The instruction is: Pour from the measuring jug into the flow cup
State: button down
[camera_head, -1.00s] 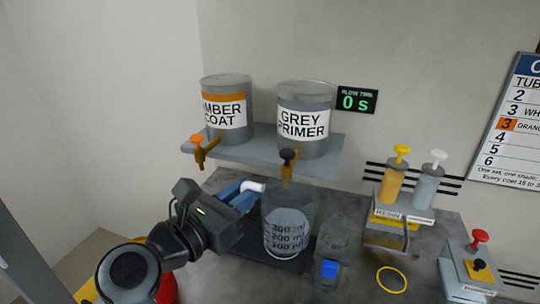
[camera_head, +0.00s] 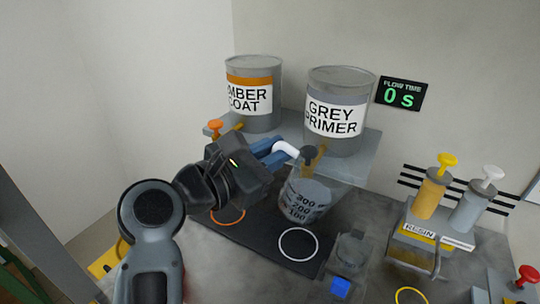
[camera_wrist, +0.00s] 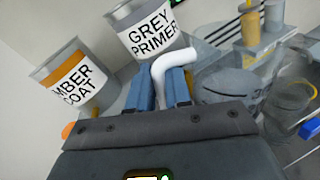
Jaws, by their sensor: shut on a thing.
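The measuring jug (camera_head: 303,200) is clear with 100, 200 and 300 marks and holds grey liquid. It is lifted off the bench and tilted in the head view. My gripper (camera_head: 284,150) is shut on its white handle; blue fingers (camera_wrist: 172,88) clasp the handle in the wrist view, where the jug (camera_wrist: 228,85) is right of them. A small clear cup on a stand with a blue block (camera_head: 340,287), apparently the flow cup (camera_head: 350,250), stands right of and below the jug. It also seems to show at the right in the wrist view (camera_wrist: 290,97).
The grey primer can (camera_head: 337,110) and amber coat can (camera_head: 252,95) stand on a shelf with taps close above the jug. A white ring (camera_head: 298,244) and orange ring (camera_head: 228,215) mark the dark mat. The resin dispenser (camera_head: 420,235) is at right. The timer (camera_head: 401,93) reads 0 s.

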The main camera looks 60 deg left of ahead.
jog(key=shift+w+d+r+m+g, duration=0.2)
jog(key=shift+d+r+m, duration=0.15)
jog(key=shift+r+m, duration=0.25)
jog(key=shift+w+d+r+m+g, duration=0.2)
jog(key=shift+d+r+m, duration=0.15)
jog(key=shift+r+m, duration=0.25)
jog(key=d+m, duration=0.1)
jog(key=w+d+r+m, duration=0.1)
jog(key=d+m, duration=0.1)
jog(key=shift+w+r+m+g+y, duration=0.2)
jog(key=shift+r+m+g+y, duration=0.15)
jog(key=shift+m+g+y, duration=0.05)
jog(key=shift+d+r+m+b, duration=0.15)
jog(key=shift+d+m+b, duration=0.2)
jog(key=shift+d, duration=0.1)
dwell(0.9)
jog(key=shift+w+d+m+b, duration=0.35)
jog(key=shift+d+m+b, duration=0.3)
jog(key=shift+b, duration=0.5)
dwell(3.6)
